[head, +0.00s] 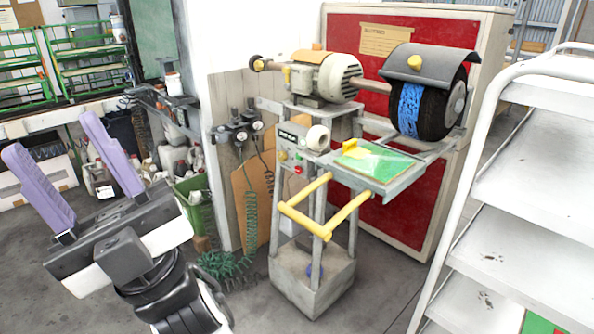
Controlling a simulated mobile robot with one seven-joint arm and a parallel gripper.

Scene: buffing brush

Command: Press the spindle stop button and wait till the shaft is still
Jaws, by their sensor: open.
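The buffing machine has a grey motor (328,76) on a stand, with a shaft (375,86) running right to a dark brush wheel (437,104) with a blue band under a grey hood. A control panel (291,152) on the stand's front left carries a small red button (298,170) and a yellowish knob (283,156). Which one is the spindle stop is too small to read. Whether the shaft turns cannot be told from one frame. My gripper (60,160), with two purple fingers, is open and empty at the left, well apart from the panel.
A yellow tubular rail (318,228) juts out below the panel. A white shelf rack (520,170) stands close on the right. Bottles and a green bin (190,197) are behind my gripper. Grey floor is open in front.

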